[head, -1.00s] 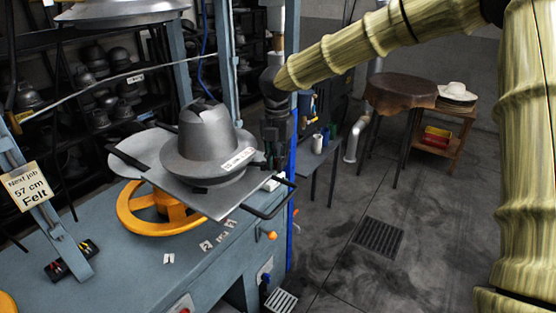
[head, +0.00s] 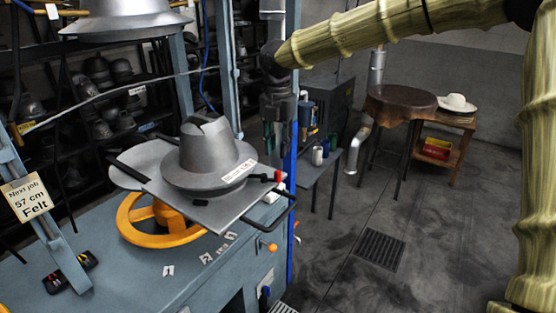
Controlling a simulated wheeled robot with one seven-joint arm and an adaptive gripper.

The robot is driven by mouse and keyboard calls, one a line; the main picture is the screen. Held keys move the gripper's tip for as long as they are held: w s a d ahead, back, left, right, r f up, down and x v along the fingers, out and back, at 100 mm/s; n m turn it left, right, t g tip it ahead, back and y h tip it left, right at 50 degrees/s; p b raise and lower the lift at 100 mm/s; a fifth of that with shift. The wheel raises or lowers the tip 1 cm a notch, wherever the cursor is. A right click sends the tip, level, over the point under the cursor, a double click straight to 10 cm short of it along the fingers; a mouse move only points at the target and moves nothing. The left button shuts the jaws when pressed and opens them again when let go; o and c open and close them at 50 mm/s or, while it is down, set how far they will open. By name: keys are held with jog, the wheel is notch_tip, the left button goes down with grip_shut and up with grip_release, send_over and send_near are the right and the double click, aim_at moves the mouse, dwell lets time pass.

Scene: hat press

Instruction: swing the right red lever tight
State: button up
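The grey metal hat mould (head: 209,155) sits on a flat grey plate (head: 232,209) above the yellow handwheel (head: 135,234). A small red-tipped lever (head: 278,178) with a dark bar shows at the plate's right edge, near a white block. Black bars stick out from the plate's left side and right front corner. My gripper (head: 275,148) points down, just above and behind the red lever, with a visible gap between them. Its fingers are dark and small against the background, so their opening is unclear.
A blue upright post (head: 291,200) stands close to the right of the lever. Another blue-grey post (head: 226,70) rises behind the plate. An orange knob (head: 270,247) is on the bench front.

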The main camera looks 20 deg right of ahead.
jog(key=shift+r, duration=1.55)
